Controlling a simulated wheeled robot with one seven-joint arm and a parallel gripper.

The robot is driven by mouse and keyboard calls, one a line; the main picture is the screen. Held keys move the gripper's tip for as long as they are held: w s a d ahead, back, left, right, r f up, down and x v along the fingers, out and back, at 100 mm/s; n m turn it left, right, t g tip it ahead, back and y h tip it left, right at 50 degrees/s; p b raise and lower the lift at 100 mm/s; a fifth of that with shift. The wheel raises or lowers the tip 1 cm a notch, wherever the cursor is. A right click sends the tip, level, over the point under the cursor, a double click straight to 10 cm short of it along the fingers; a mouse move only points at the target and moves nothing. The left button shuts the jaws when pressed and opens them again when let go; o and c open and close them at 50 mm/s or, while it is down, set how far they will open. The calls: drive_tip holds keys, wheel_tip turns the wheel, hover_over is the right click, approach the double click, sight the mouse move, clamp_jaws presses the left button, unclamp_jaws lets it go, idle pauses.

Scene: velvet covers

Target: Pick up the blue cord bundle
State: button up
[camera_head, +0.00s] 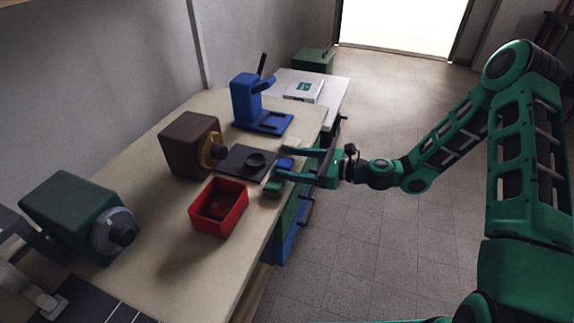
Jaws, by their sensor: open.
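A small blue bundle (285,163), which looks like the blue cord bundle, lies at the right edge of the workbench. My gripper (282,162) is open, reaching in from the right. Its two fingers point left, one on the far side of the blue bundle and one on the near side. The bundle sits between or just below the fingers; I cannot tell whether they touch it. A small green object (273,187) lies just in front of the near finger.
A red bin (219,225) stands front left of my gripper. A black plate with a round dish (256,159) lies just left of the fingers. A blue stand (246,100), a brown machine (188,145) and a green machine (75,215) stand on the bench (180,265).

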drive_tip(key=shift+w+a, duration=0.1)
drive_tip(key=shift+a, duration=0.25)
drive_tip(key=shift+c, duration=0.3)
drive_tip(key=c, duration=1.1)
